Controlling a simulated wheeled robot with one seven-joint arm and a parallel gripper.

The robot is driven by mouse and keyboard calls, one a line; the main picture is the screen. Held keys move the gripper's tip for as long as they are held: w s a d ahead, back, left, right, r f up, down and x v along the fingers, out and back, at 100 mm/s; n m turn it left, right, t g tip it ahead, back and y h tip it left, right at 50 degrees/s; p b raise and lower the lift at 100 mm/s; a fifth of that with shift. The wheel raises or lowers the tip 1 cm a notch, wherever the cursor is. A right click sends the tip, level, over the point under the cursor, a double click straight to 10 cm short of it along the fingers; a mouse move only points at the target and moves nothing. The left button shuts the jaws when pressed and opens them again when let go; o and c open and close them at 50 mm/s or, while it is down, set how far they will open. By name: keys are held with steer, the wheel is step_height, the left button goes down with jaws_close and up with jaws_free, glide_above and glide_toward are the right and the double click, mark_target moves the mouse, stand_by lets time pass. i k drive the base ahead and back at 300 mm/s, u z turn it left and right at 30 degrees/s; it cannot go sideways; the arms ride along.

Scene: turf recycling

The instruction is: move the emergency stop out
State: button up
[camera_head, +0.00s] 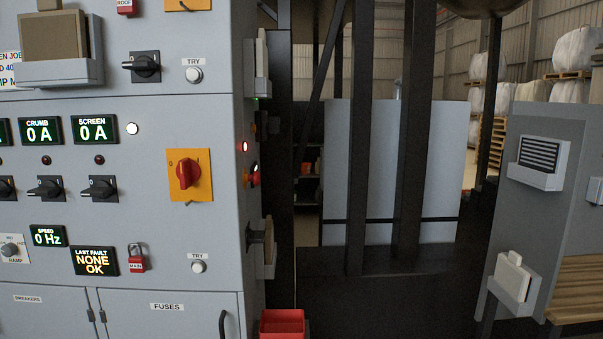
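A small red knob (255,179) sticks out from the narrow right side face of the grey control cabinet (140,225). It may be the emergency stop, but it is seen edge-on and too small to be sure, and I cannot tell whether it is pressed in or out. A small white-topped part sits just above it, and a lit red lamp (244,146) is higher on the same face. On the front, a red rotary handle (188,174) stands on a yellow plate (204,157). My gripper is not in view.
A red bin (282,325) stands low beside the cabinet's right edge. A dark handle part (257,236) juts from the side face. Dark steel posts (361,140) and a grey panel stand (540,180) are to the right.

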mark_target(255, 178)
steer(key=z, duration=0.3)
steer(key=i, duration=0.8)
steer(key=u, duration=0.7)
steer(key=i, duration=0.55)
steer(key=u, duration=0.6)
